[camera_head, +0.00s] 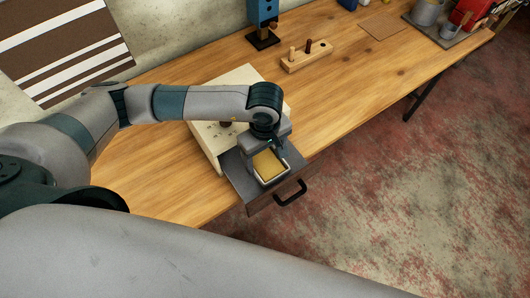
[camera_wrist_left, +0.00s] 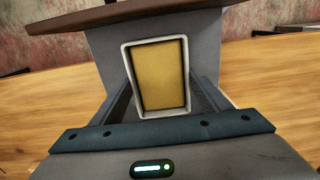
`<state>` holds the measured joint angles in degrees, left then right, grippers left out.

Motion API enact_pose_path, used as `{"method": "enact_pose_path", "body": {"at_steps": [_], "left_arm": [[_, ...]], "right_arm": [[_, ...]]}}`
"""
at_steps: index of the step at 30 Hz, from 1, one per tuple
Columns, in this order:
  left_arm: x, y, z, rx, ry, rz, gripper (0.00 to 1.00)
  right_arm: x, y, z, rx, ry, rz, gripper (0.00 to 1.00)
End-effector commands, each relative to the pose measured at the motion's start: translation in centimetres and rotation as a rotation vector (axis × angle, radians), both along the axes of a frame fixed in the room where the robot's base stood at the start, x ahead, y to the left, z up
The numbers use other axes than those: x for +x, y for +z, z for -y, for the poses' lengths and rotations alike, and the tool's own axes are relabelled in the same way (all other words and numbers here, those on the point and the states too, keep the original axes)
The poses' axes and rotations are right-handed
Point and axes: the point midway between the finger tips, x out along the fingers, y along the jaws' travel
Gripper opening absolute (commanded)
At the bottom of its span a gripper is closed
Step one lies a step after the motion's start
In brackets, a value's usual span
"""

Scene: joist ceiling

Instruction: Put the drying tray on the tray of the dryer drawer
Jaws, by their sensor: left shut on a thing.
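The drying tray (camera_head: 268,166) is a small white-rimmed tray with a yellow-brown inside, and it also shows in the left wrist view (camera_wrist_left: 158,75). My left gripper (camera_head: 275,156) is shut on it at its near side in the wrist view; the fingertips are mostly hidden. The tray is over the grey tray of the dryer drawer (camera_head: 236,178), which is pulled out of the cream dryer (camera_head: 205,146). I cannot tell whether the drying tray touches the drawer's surface. My right gripper is not in view.
A black drawer handle (camera_head: 290,193) sticks out at the front. A wooden block with pegs (camera_head: 306,56) and a blue device (camera_head: 263,22) stand farther back on the wooden bench (camera_head: 370,75). Cups and a red thing are at the far right. Mid-bench is clear.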

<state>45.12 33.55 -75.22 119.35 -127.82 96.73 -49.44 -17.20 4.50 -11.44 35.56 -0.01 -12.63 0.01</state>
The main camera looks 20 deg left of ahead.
Motion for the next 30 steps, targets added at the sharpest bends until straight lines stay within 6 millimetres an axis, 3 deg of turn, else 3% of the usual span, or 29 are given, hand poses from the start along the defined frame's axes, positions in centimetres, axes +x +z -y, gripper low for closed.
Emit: {"method": "enact_pose_path", "body": {"at_steps": [16, 17, 19, 30], "left_arm": [[0.01, -0.92, 0.05, 0.0, -0.001, 0.0, 0.41], [0.01, -0.82, 0.04, 0.0, 0.0, 0.0, 0.75], [0.01, -0.77, 0.04, 0.0, 0.0, 0.0, 0.89], [0.01, -0.63, 0.04, 0.0, 0.0, 0.0, 0.89]], "right_arm": [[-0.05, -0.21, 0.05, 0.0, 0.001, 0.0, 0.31], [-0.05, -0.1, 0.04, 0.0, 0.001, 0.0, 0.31], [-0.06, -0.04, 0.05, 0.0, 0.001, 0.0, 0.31], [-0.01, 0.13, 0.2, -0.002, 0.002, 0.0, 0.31]]}}
